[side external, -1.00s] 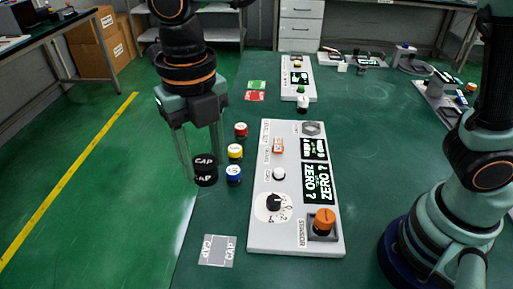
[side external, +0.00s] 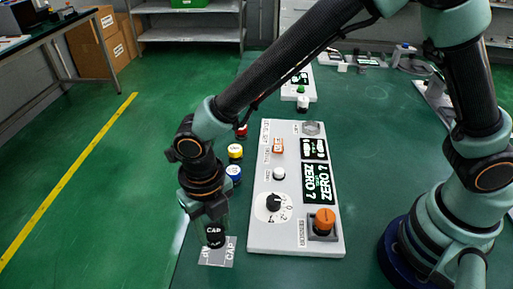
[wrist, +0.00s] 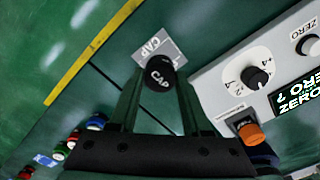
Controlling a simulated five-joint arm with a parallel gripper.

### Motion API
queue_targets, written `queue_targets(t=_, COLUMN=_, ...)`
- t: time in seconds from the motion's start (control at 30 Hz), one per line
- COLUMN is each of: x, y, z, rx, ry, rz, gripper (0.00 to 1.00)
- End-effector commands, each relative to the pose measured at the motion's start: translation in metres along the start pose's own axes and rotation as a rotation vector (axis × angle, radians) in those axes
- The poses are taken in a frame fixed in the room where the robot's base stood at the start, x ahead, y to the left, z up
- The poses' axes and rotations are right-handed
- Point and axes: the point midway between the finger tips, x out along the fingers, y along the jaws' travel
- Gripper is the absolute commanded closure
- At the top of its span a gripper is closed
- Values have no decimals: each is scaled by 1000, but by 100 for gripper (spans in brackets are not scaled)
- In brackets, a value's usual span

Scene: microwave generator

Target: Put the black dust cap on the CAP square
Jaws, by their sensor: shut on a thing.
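The black dust cap (side external: 215,236), marked CAP in white, is between the fingers of my gripper (side external: 214,232). The gripper is shut on it. In the wrist view the cap (wrist: 160,75) sits at the fingertips of my gripper (wrist: 158,88). The grey CAP square (side external: 218,259) lies on the green table near its left front edge. The cap is over the square and hides part of it in both views. In the wrist view the square's upper part (wrist: 150,42) shows beyond the cap. I cannot tell whether the cap touches the square.
A grey instrument panel (side external: 258,232) with a black dial, screens and an orange sensor knob (side external: 324,219) stands just right of the square. Yellow (side external: 235,151) and blue (side external: 233,172) caps stand behind. The table's left edge is close to the square.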

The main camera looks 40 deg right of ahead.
Motion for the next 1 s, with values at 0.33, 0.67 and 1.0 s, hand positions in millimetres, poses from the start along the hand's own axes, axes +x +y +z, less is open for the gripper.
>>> queue_targets(t=0.33, x=38, y=0, z=0, rx=0, ry=1, rz=-1, gripper=100)
queue_targets(t=0.67, x=40, y=0, z=0, rx=0, ry=0, rz=0, gripper=100)
queue_targets(t=1.0, x=41, y=0, z=0, rx=0, ry=0, rz=0, gripper=22)
